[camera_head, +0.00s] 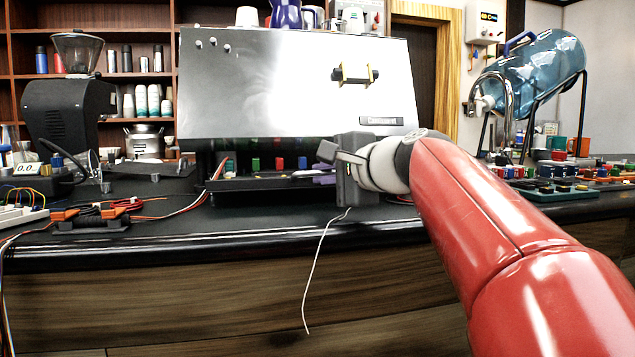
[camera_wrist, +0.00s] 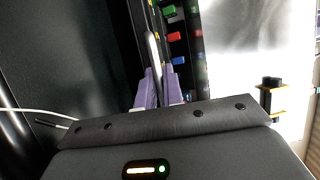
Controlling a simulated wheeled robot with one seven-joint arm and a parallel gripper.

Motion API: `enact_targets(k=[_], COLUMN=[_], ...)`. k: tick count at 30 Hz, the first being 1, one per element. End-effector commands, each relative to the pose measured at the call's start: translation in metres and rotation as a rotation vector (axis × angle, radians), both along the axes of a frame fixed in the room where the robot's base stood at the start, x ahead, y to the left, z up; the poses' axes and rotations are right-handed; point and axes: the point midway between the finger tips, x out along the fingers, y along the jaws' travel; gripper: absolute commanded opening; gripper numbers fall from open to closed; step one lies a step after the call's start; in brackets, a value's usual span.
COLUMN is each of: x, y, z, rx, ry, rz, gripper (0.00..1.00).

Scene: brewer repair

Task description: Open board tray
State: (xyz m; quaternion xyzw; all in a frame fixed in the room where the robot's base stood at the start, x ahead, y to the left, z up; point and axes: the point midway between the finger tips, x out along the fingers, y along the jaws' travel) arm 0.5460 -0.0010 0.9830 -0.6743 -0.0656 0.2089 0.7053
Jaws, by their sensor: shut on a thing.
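The brewer (camera_head: 290,85) is a large steel-fronted box on the dark counter. The board tray (camera_head: 245,184) is a dark, shallow tray under its steel front, with green, red and blue parts standing on it. In the wrist view the tray (camera_wrist: 196,68) runs up the picture beside my fingers. My gripper (camera_head: 322,180) is at the tray's front edge, largely hidden by my wrist in the head view. In the wrist view its purple fingers (camera_wrist: 158,90) are shut on the tray's thin metal handle (camera_wrist: 151,50). How far the tray stands out is hard to tell.
A black handle on yellow mounts (camera_head: 355,75) sticks out from the steel front. A thin white cable (camera_head: 316,262) hangs over the counter edge. Orange connectors with wires (camera_head: 95,212) lie at left. Boards with coloured parts (camera_head: 555,188) lie at right.

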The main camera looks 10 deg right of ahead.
Motion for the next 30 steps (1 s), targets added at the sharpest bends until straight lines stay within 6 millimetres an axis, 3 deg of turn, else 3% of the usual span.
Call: enact_targets(k=[3, 9, 25, 26, 30], x=[-0.022, -0.046, -0.055, -0.055, -0.055], y=[0.000, 0.000, 0.000, 0.000, 0.000], z=[-0.003, -0.002, -0.001, -0.001, -0.001], rx=[-0.001, -0.001, 0.000, 0.000, 0.000], ry=[0.000, 0.002, 0.003, 0.003, 0.003], rz=[0.000, 0.000, 0.000, 0.000, 0.000], gripper=[0.00, 0.00, 0.00, 0.13, 0.30])
